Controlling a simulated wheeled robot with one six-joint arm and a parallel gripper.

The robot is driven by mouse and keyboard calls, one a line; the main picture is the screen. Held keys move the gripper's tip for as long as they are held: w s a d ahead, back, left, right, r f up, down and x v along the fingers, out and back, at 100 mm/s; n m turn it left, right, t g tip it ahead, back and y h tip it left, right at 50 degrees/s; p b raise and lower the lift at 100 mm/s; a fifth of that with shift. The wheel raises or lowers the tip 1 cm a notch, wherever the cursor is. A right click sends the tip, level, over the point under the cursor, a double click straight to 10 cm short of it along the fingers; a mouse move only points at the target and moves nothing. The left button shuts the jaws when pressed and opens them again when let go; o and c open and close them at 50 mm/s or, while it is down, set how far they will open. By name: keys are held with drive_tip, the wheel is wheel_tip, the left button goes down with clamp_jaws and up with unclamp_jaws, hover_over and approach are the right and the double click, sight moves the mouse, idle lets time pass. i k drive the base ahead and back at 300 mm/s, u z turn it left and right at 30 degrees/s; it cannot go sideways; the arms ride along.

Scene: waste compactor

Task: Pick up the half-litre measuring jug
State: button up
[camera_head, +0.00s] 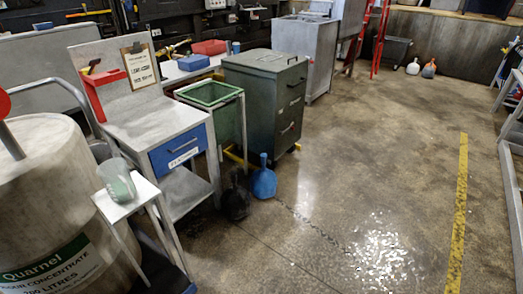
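A small clear vessel with green in it (117,182), which looks like the measuring jug, is on the small pale stand (128,202) at the lower left. It sits at the stand's left end, close to the big drum. It is too small to read any markings or make out a handle. My gripper is not in view.
The large Quarnel drum (50,190) stands left of the stand. Behind it are a metal workbench (150,117) with a blue drawer, a green-rimmed frame (210,93) and a dark green cabinet (265,95). The floor to the right is open, with a wet patch.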

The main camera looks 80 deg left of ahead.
sight(121, 184)
drive_tip(key=u, duration=0.5)
drive_tip(key=i, duration=1.15)
drive_tip(key=u, duration=4.3)
drive_tip(key=i, duration=1)
